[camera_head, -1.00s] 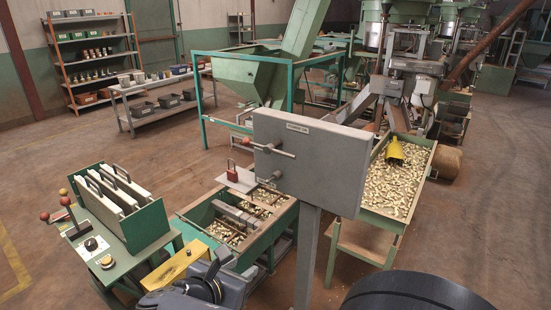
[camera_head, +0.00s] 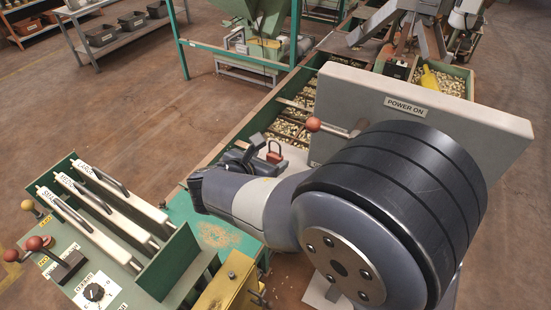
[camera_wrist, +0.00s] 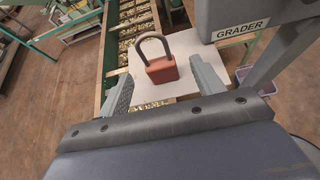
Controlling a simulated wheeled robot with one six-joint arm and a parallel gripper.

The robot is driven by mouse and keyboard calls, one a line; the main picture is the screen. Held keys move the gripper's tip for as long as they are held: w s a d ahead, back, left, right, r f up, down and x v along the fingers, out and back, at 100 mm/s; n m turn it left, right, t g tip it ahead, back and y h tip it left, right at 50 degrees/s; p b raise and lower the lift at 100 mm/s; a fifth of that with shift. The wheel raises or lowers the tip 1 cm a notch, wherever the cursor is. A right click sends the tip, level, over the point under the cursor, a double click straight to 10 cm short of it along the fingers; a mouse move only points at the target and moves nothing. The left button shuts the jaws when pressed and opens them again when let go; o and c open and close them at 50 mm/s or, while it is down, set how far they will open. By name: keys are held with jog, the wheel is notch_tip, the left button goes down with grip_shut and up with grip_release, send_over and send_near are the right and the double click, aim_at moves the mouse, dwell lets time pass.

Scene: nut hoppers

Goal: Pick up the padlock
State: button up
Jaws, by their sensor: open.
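The padlock (camera_wrist: 162,70) has a red-brown body and a dark grey shackle. It stands upright on a pale plate (camera_wrist: 202,79) in the wrist view. In the head view the padlock (camera_head: 274,153) shows small, just beyond my gripper (camera_head: 246,158). In the wrist view my gripper (camera_wrist: 165,88) is open, with one finger to the left of the padlock and one to the right. The padlock shows between and beyond the fingertips, and I see no contact. My arm hides part of the plate in the head view.
A grey box labelled "POWER ON" (camera_head: 420,106), with a red-knobbed lever (camera_head: 330,128), stands right of the padlock. Nut-filled trays (camera_head: 289,128) lie behind it. A green rack of labelled panels (camera_head: 102,205) and a yellow box (camera_head: 228,285) stand at front left.

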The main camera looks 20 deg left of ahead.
aim_at(273, 157)
jog(key=x, duration=0.5)
jog(key=shift+a+f+p, duration=0.1)
jog(key=shift+f+p, duration=0.1)
jog(key=shift+p, duration=0.1)
jog(key=shift+s, duration=0.1)
jog(key=c, duration=1.1)
notch_tip(273, 157, up, 10)
jog(key=shift+r, duration=0.1)
